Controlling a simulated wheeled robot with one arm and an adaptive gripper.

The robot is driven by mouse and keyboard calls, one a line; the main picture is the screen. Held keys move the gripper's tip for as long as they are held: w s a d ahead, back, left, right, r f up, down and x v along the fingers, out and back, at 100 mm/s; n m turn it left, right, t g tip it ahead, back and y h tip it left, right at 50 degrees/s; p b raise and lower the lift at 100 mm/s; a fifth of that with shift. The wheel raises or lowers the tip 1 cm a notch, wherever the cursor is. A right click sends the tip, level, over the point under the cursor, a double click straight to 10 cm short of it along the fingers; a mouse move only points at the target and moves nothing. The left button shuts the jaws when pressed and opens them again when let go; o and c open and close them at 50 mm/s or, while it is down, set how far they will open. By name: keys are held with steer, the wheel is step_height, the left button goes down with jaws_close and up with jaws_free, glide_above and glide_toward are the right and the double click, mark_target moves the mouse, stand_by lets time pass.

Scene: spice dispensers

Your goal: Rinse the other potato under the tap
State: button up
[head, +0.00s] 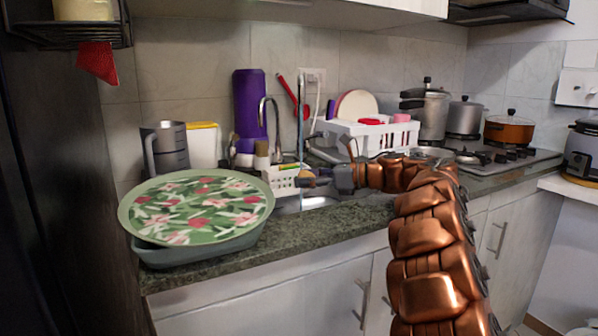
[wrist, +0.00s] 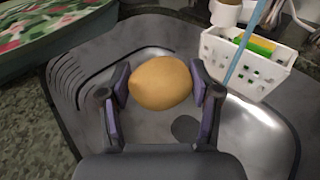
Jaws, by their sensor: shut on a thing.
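My gripper (wrist: 160,88) is shut on a yellow-brown potato (wrist: 160,82), with a dark purple-grey finger pad on each side of it. In the wrist view the potato is above the grey metal sink (wrist: 255,130), and its shadow falls on the basin floor. In the head view my gripper (head: 318,180) reaches in from the right, with the potato (head: 305,178) at its tip over the sink (head: 310,203). A curved silver tap (head: 264,110) stands behind, to the left of the potato. No second potato is visible.
A white caddy (wrist: 250,68) with sponges sits at the sink's back edge, crossed by a thin light-blue line. A floral tray (head: 198,208) covers the counter on the left. A white dish rack (head: 365,135) stands behind my arm. Pots stand at the back right.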

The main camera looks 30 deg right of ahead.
steer(key=shift+s+a+r+b, duration=0.35)
steer(key=shift+s+r+b, duration=0.15)
steer(key=shift+s+b, duration=0.2)
steer(key=shift+s+a+r+b, duration=0.4)
steer(key=shift+s+r+b, duration=0.15)
steer(key=shift+s+r, duration=0.25)
steer(key=shift+s+a+r+b, duration=0.4)
steer(key=shift+s+r+b, duration=0.1)
steer(key=shift+s+r, duration=0.25)
